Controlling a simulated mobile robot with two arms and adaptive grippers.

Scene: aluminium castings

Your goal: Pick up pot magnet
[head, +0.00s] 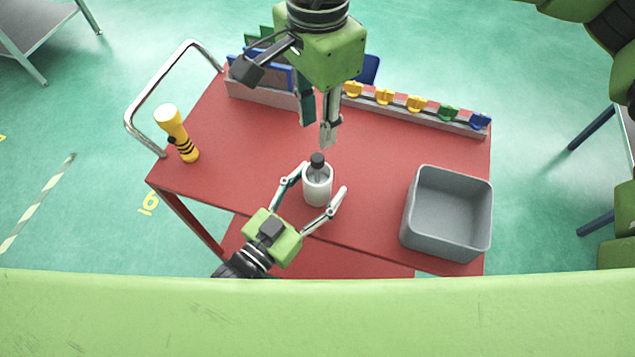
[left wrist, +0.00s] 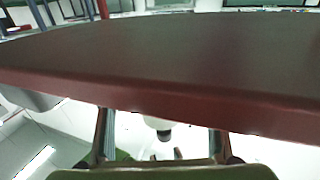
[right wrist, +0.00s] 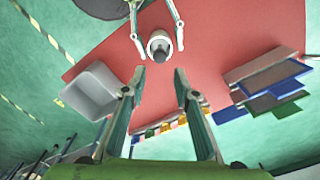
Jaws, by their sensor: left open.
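I cannot make out a pot magnet in any view. My left gripper (head: 323,178) is open, with its fingers on either side of a white bottle with a black cap (head: 318,188) on the red cart top (head: 365,200). The bottle also shows between its fingers in the left wrist view (left wrist: 158,123); I cannot tell whether they touch it. My right gripper (head: 318,132) is open and empty above the cart, behind the bottle. In the right wrist view, its spread fingers (right wrist: 159,73) point towards the bottle (right wrist: 159,45).
A grey bin (head: 410,215) stands at the cart's right and looks empty. A yellow torch (head: 178,135) stands at the left beside the metal handle (head: 128,118). A rail with several yellow, green and blue pieces (head: 416,103) runs along the back. Red surface is clear between bin and rail.

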